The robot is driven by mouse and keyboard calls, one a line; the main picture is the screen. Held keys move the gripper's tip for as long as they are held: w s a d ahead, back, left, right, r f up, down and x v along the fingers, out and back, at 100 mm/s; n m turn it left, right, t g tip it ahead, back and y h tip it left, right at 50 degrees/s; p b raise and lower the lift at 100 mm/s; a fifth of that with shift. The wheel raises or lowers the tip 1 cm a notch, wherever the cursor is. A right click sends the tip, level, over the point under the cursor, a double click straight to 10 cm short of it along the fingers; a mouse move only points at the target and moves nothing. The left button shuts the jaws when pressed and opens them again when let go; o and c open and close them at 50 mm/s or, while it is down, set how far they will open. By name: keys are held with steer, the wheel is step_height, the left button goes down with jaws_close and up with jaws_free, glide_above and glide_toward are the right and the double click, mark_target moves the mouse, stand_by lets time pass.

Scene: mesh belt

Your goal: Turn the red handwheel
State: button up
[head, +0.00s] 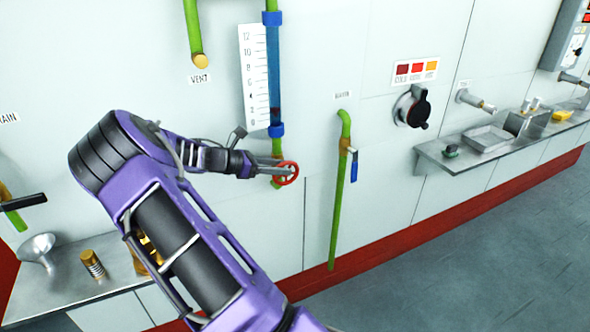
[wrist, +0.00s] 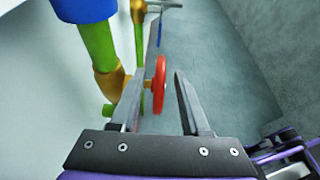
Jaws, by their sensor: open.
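The red handwheel (head: 288,172) sits on a valve at the foot of the gauge pipe on the wall. It also shows edge-on in the wrist view (wrist: 159,84). My gripper (head: 281,171) is at the wheel, pointing to the right. In the wrist view my gripper (wrist: 157,80) is open, and the wheel's rim stands between its two fingers. The left finger lies close to the wheel and covers part of the stem, and the right finger is apart from it. I cannot tell whether the left finger touches the wheel.
Above is the blue gauge tube (head: 273,70) with its white scale (head: 254,75). A steel shelf (head: 470,160) is farther right. A bench (head: 70,285) with a funnel (head: 38,247) is lower left.

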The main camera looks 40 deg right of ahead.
mark_target(295, 179)
steer(key=shift+x, duration=2.75)
jaws_close()
